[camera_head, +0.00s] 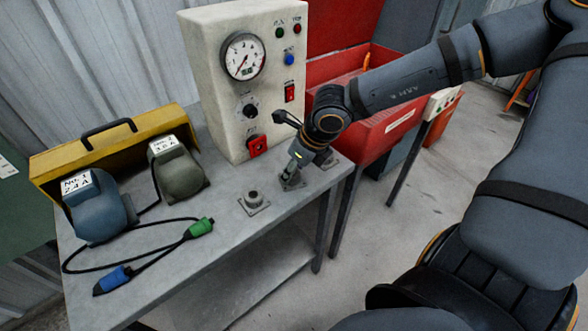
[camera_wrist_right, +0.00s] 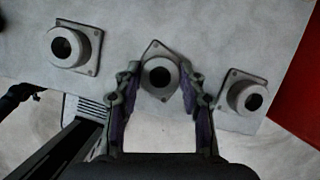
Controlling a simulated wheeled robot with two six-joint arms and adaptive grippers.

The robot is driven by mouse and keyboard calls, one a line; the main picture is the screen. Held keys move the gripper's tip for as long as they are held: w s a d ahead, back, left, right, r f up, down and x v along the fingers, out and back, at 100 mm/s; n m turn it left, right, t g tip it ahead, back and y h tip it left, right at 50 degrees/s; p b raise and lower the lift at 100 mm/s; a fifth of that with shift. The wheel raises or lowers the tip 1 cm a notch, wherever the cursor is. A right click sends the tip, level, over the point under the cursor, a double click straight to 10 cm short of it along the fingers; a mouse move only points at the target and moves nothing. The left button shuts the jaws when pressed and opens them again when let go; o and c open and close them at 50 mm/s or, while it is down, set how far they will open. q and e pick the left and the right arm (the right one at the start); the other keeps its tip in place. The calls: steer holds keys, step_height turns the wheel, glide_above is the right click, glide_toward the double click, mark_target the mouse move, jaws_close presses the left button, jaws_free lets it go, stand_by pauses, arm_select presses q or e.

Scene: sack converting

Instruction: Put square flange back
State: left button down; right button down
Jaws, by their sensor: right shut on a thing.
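My right gripper (camera_head: 294,174) is low over the bench near its front edge. In the right wrist view the gripper (camera_wrist_right: 160,88) is shut on the middle flange (camera_wrist_right: 160,74), a grey collar with a dark bore. A plate corner with a hole shows beyond it; the fingers hide the plate's sides, so I cannot tell its full outline. It is at or just above the bench top. A flange with a squarish plate (camera_head: 254,201) stands to the left, also in the wrist view (camera_wrist_right: 75,47). Another flange (camera_wrist_right: 243,93) stands to the right. My left gripper is not in view.
The grey bench (camera_head: 190,270) has a white control box (camera_head: 246,85) with a gauge behind my gripper. Blue (camera_head: 98,207) and olive (camera_head: 177,168) units and cables with green and blue plugs lie left. A red bin (camera_head: 392,130) stands right.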

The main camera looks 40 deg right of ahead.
steer(key=shift+d+f, duration=0.1)
steer(key=shift+f, duration=0.05)
steer(key=shift+s+r, duration=0.25)
steer(key=shift+w+f, duration=0.1)
steer(key=shift+f, duration=0.1)
steer(key=c, duration=1.1)
jaws_free()
steer(key=o, duration=0.3)
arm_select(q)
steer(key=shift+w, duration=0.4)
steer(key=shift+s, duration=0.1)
